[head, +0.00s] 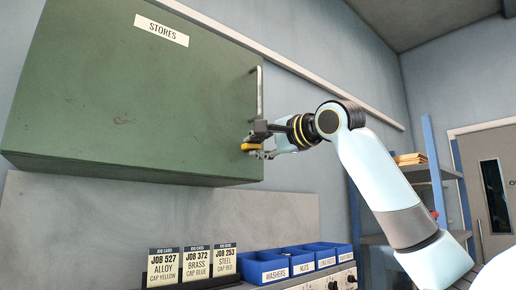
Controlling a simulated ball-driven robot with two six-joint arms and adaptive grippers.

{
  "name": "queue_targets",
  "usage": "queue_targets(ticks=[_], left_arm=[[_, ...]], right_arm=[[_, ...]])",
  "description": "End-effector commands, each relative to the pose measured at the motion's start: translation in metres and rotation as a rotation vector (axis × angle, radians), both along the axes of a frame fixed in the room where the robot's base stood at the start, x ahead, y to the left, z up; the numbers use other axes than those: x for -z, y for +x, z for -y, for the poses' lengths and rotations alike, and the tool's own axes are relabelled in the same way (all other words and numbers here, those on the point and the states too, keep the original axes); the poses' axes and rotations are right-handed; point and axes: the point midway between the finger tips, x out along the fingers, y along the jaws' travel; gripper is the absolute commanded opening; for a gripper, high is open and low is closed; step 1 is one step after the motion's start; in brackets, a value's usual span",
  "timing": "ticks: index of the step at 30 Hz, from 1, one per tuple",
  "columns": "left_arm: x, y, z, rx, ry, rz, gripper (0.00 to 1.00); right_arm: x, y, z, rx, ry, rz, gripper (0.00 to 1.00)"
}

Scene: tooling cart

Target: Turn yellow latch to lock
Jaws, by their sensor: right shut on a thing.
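A green wall cabinet (120,100) labelled STORES hangs on the wall, its door closed. A yellow latch (251,146) sits near the lower right of its front, below a vertical metal handle (259,92). My right gripper (255,147) is at the latch, shut on it, with its fingers partly covering it. The latch lies about level, its yellow end pointing left. The exact finger contact is too small to see well. My left gripper is not in view.
Job cards (193,264) stand below the cabinet. Blue bins (262,267) labelled washers and nuts sit to their right. A shelf unit (412,175) and a door (492,190) are at the far right. The wall below the cabinet is clear.

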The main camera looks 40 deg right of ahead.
Motion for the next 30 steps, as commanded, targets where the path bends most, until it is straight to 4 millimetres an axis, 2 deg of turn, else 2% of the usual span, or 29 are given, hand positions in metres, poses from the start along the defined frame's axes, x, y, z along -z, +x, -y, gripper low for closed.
queue_targets(ticks=[9,25,26,30], left_arm=[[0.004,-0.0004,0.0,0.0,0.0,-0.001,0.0],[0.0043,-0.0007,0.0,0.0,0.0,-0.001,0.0],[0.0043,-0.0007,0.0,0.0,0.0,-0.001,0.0],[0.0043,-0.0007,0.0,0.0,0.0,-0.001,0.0]], right_arm=[[0.0007,0.0002,0.0005,0.001,0.115,-0.009,0.0],[0.0008,0.0002,0.0005,0.001,0.137,-0.012,0.0],[0.0008,0.0002,0.0005,0.001,0.137,-0.012,0.17],[0.0009,0.0002,0.0004,0.001,0.136,-0.012,0.35]])
